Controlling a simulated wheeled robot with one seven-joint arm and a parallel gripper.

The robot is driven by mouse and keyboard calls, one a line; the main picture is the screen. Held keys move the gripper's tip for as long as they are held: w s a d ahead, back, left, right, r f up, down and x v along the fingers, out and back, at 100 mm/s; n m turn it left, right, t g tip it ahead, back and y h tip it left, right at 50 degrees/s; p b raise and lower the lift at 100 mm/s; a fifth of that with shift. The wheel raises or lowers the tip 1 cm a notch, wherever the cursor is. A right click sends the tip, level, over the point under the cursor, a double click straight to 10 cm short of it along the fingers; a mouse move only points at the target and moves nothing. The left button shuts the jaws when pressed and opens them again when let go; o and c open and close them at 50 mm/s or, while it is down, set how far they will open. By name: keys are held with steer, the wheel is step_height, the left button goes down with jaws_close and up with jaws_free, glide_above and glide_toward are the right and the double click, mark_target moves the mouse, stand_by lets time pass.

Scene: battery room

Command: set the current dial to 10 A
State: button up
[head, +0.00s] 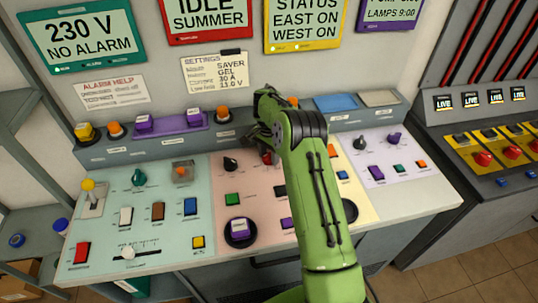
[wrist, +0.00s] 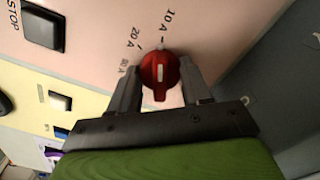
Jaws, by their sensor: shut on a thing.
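The current dial (wrist: 159,88) is a red knob with a white line, on the pink panel in the wrist view. Printed marks for 10 A, 20 A and 30 A run around its upper left side. The white line stands nearly upright in the picture and points at or close to the 10 A tick. My gripper (wrist: 160,69) has one finger on each side of the knob and is shut on it.
A black knob (head: 230,164) and a green button (head: 233,199) sit left of the dial on the same panel. A handwritten settings note (head: 214,71) hangs on the wall behind. A raised grey ledge with buttons runs along the console's back.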

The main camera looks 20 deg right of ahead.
mark_target(269, 153)
steer(key=shift+r+m, duration=0.1)
steer(key=shift+m, duration=0.3)
steer(key=o, duration=1.1)
step_height(269, 153, up, 16)
steer(key=p, duration=0.3)
